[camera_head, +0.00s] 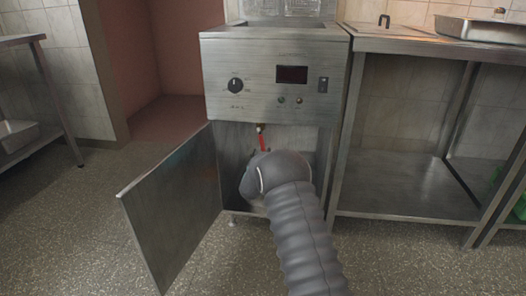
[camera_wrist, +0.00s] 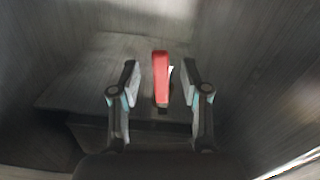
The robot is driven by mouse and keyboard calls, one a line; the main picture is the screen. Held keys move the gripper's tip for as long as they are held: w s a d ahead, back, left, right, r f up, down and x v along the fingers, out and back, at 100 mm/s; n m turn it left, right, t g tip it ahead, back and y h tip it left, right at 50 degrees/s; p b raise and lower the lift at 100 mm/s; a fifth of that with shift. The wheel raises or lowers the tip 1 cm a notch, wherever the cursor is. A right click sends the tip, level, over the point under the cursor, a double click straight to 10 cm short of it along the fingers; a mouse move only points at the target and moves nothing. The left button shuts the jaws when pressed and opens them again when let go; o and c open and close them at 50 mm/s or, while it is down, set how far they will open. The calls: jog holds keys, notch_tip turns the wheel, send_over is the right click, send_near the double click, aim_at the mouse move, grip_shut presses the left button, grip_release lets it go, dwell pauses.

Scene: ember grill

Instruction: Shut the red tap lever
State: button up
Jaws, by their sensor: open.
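The red tap lever (camera_head: 262,142) hangs below a small brass fitting inside the open cabinet, under the control panel. In the wrist view the red lever (camera_wrist: 161,78) stands between the two fingers of my gripper (camera_wrist: 158,80), with a visible gap on each side. My gripper is open and I see no contact with the lever. In the head view my arm reaches into the cabinet and hides the lever's lower part and most of the gripper.
The steel cabinet door (camera_head: 172,208) stands open to the left. The control panel (camera_head: 270,80) with a knob and display is just above the lever. A steel table (camera_head: 400,185) stands close on the right. The floor in front of the door is clear.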

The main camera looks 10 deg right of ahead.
aim_at(263, 149)
jog(key=shift+x, duration=1.75)
grip_shut()
